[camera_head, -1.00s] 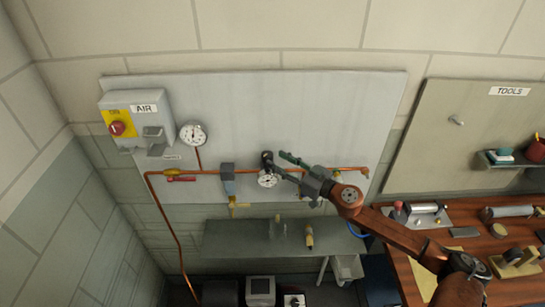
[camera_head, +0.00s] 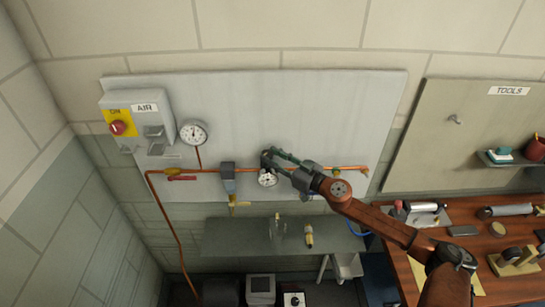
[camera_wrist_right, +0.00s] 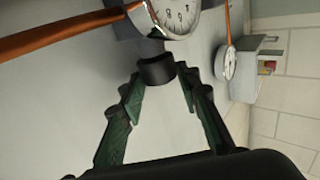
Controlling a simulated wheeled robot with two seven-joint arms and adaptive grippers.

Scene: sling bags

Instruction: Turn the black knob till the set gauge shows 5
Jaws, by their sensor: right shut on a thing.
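The black knob (camera_head: 266,157) is on the copper pipe line on the grey wall panel, just above a round white gauge (camera_head: 267,178). My right gripper (camera_head: 271,157) reaches it from the right. In the right wrist view, the green-padded fingertips (camera_wrist_right: 157,75) are on either side of the black knob (camera_wrist_right: 155,68), shut on it. The gauge also shows in the wrist view (camera_wrist_right: 180,14), cut off at the top; its reading is not clear. My left gripper is not in view.
Another gauge (camera_head: 194,132) stands upper left, beside the AIR box (camera_head: 150,122) with a red knob. The copper pipe (camera_head: 200,171) runs along the panel. A grey shelf (camera_head: 225,238) lies below; a wooden bench (camera_head: 490,245) with tools is at right.

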